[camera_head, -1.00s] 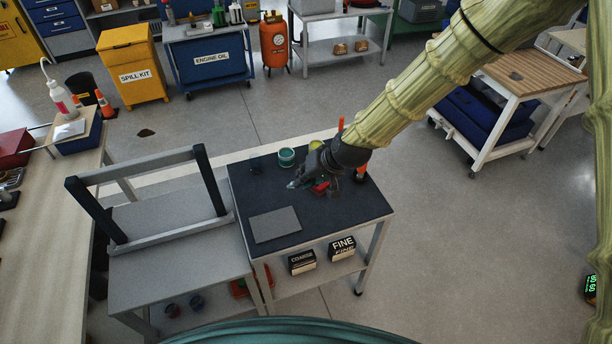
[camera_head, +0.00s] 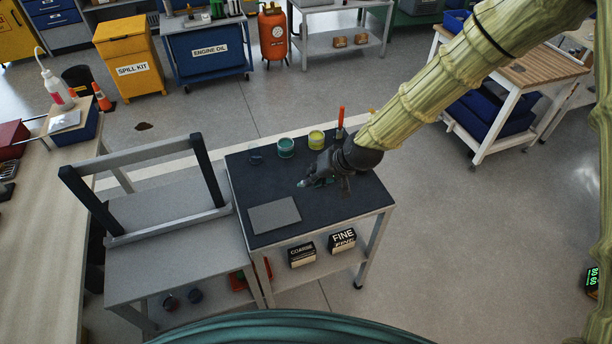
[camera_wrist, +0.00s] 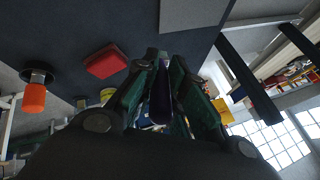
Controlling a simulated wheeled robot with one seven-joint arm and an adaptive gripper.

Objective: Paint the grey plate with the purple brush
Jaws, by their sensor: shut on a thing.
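The grey plate (camera_head: 274,215) lies flat on the dark top of a small work table, at its front left. It also shows at the top of the wrist view (camera_wrist: 192,12). My gripper (camera_head: 312,182) is over the table, to the right of the plate and apart from it. In the wrist view my gripper (camera_wrist: 160,75) is shut on the purple brush (camera_wrist: 160,103), whose purple part shows between the fingers. The brush's bristles cannot be made out.
A teal pot (camera_head: 286,148) and a yellow pot (camera_head: 316,139) stand at the table's back. An orange-handled item (camera_head: 340,118) stands beside them. A red block (camera_wrist: 105,61) lies near my gripper. A grey stand with an upright frame (camera_head: 150,190) adjoins on the left.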

